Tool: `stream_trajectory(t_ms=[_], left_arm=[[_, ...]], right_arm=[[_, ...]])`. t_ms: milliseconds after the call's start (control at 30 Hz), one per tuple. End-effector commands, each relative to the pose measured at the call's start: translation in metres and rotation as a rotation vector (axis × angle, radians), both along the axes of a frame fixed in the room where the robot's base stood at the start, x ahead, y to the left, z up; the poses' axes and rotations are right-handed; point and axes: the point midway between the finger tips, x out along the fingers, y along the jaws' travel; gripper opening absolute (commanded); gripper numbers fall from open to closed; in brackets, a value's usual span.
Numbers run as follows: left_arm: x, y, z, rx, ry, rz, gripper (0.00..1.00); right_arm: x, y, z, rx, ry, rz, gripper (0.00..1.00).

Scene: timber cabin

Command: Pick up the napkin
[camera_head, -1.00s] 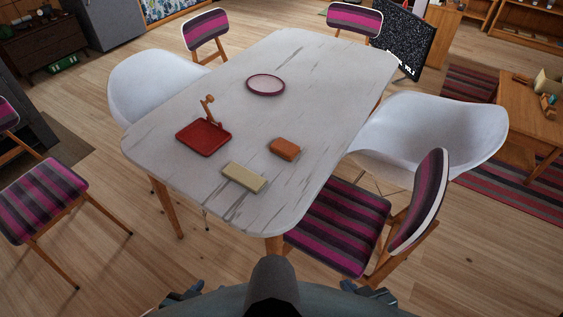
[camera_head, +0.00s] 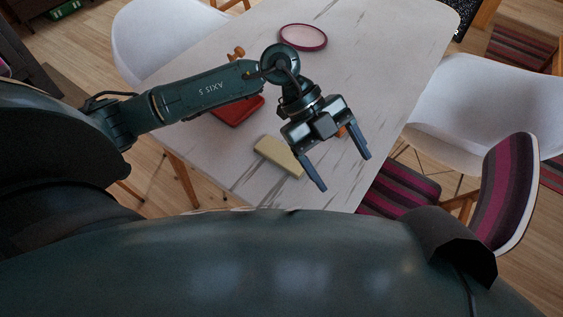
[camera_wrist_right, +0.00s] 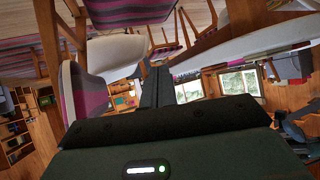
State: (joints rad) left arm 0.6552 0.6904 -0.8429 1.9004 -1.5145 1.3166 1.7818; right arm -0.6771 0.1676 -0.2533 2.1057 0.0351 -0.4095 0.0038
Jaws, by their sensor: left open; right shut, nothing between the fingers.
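A flat beige rectangular block (camera_head: 279,156) lies near the front edge of the table; it may be the folded napkin, but I cannot tell for sure. My left gripper (camera_head: 344,172) is open and empty, to the right of the beige block, fingers pointing down toward the table's near edge. An orange-brown block (camera_head: 341,132) is mostly hidden behind this gripper. My right gripper (camera_wrist_right: 157,85) shows in the right wrist view with its fingers together and nothing between them.
The pale table (camera_head: 385,65) also bears a red tray (camera_head: 236,112), partly hidden by my left arm, and a pink-rimmed plate (camera_head: 303,37). A white chair (camera_head: 490,100) and a striped chair (camera_head: 505,190) stand at the right. The table's right side is clear.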

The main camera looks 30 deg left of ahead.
Motion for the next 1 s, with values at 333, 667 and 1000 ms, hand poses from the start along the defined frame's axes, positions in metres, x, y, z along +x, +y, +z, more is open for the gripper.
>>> stream_trajectory(t_ms=[333,667,1000], left_arm=[[0.065,0.159,-0.007,0.800,-0.034,0.418,0.78],[0.066,0.168,-0.055,0.840,-0.029,0.456,0.78],[0.065,0.166,-0.088,0.837,-0.032,0.453,0.78]], right_arm=[[0.005,0.007,-0.004,0.049,-0.045,0.009,0.00],[0.006,0.008,0.002,0.052,-0.054,0.012,0.00],[0.005,0.008,-0.001,0.049,-0.048,0.012,0.00]])
